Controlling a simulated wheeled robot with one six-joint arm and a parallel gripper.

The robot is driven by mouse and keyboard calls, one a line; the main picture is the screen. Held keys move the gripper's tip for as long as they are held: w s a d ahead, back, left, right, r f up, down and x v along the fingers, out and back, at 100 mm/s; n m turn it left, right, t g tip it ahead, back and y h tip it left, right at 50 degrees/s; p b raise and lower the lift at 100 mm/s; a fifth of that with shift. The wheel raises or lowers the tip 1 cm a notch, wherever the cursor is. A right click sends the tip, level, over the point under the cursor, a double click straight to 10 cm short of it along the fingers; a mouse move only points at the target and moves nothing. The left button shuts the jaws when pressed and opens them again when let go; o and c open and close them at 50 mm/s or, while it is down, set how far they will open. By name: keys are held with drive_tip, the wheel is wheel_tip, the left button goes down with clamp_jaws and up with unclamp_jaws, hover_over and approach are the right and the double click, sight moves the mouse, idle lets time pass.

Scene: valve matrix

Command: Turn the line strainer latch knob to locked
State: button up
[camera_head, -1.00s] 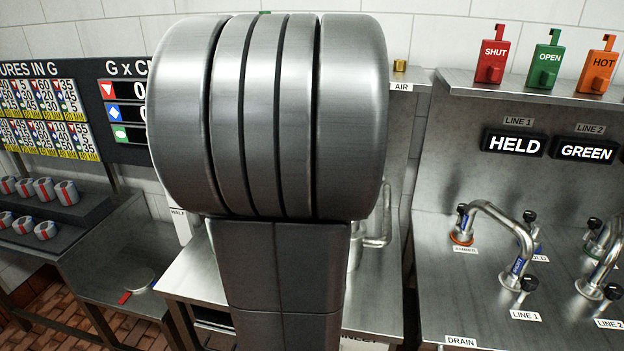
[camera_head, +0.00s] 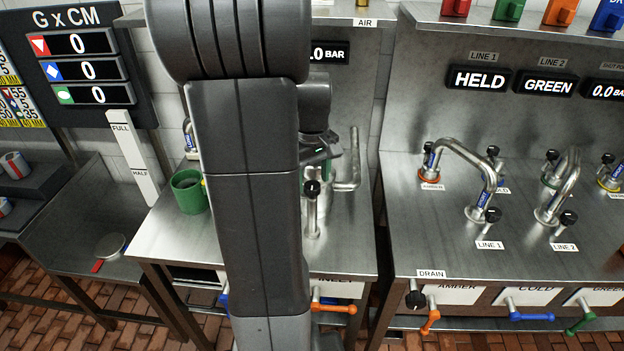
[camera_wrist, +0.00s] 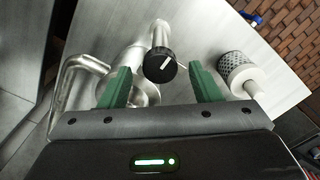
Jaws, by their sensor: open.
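A black round knob (camera_wrist: 160,66) with a white pointer line shows on a steel fitting in the wrist view. It also shows in the head view (camera_head: 312,188), on top of an upright steel stem. I take it for the line strainer latch knob; no label is readable beside it. My gripper (camera_wrist: 159,69) is open, with a green finger on each side of the knob. I see no contact between fingers and knob. In the head view, my arm hides most of the gripper.
A mesh-sided cylinder (camera_wrist: 235,69) lies right of the knob in the wrist view, and a bent steel pipe (camera_wrist: 73,75) stands left. In the head view, a green cup (camera_head: 188,192) stands left of my arm. Steel spouts (camera_head: 465,160) stand on the right bench.

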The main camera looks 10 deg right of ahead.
drive_tip(key=shift+f, duration=0.6)
drive_tip(key=c, duration=1)
